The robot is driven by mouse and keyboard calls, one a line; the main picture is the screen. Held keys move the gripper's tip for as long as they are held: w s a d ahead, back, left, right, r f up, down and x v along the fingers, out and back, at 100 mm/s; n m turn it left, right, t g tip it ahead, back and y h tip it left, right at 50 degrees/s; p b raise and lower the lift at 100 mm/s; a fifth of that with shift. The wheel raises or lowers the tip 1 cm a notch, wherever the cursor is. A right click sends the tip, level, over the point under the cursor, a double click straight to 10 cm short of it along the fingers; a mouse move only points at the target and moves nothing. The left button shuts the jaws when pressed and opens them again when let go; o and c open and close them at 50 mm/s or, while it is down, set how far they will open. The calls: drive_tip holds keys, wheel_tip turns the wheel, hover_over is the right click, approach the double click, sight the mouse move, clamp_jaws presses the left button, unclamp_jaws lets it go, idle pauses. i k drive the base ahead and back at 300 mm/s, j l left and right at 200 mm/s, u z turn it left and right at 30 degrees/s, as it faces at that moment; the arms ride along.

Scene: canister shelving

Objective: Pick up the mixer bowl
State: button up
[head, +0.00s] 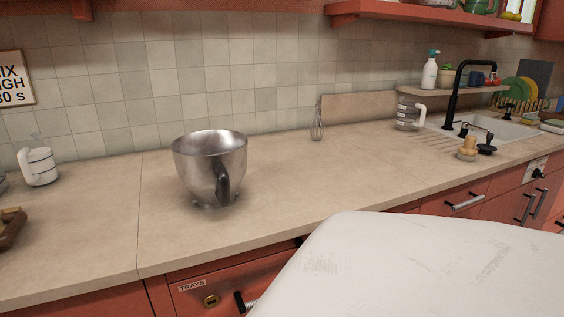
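The mixer bowl (197,161) is a shiny metal bowl with a wide open rim, a narrow base and a dark handle on its front side. It stands upright on the beige countertop (110,230), left of the middle in the head view. Nothing touches it. My gripper is not in this view. A large white rounded surface fills the lower right and hides part of the counter front; it looks like part of my own body.
A white jug-like item (40,166) stands at left, and a brown object (11,228) lies at the left edge. A clear pitcher (408,115), black tap (453,100) and sink (490,125) are at right. Counter around the bowl is clear.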

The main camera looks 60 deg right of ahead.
sight(213, 164)
drive_tip(key=z, duration=1.4)
drive_tip(key=j+z, duration=0.45)
drive_tip(key=j, duration=0.55)
